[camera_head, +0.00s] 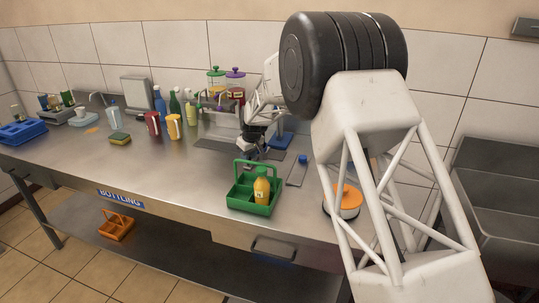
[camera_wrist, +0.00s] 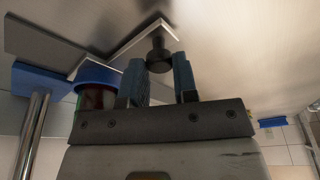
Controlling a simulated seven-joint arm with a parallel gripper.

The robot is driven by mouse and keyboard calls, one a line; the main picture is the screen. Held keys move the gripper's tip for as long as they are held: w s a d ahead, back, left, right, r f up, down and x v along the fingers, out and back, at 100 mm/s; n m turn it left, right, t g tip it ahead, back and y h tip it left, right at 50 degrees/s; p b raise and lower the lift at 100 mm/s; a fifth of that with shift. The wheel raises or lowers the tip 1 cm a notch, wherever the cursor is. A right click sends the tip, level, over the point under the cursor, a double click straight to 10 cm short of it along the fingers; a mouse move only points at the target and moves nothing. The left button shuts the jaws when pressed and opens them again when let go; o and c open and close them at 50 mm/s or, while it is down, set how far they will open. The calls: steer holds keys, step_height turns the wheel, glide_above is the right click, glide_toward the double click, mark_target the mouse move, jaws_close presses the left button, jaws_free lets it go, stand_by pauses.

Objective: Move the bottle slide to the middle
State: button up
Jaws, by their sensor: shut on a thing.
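My gripper (camera_head: 250,148) is at the back of the steel bench, below the pump jars, and is small and partly dark in the head view. In the wrist view, its two blue fingers (camera_wrist: 159,82) are closed around a black knob (camera_wrist: 158,55), which I take to be the handle of the bottle slide. A thin angled metal piece (camera_wrist: 125,47) lies next to the knob. The slide's track and its position along it cannot be made out.
A green carrier (camera_head: 240,203) with an orange bottle (camera_head: 261,190) stands near the front edge. A clear blue-capped bottle (camera_head: 297,174) and an orange-lidded jar (camera_head: 345,198) are to its right. Several bottles and cups stand left of the gripper. The bench's front left is clear.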

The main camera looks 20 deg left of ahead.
steer(key=shift+a, duration=2.15)
steer(key=o, duration=0.9)
steer(key=shift+c, duration=0.2)
steer(key=w+v, duration=0.1)
steer(key=v, duration=0.6)
steer(key=shift+s+r, duration=0.35)
steer(key=shift+s, duration=0.2)
steer(key=shift+d, duration=0.1)
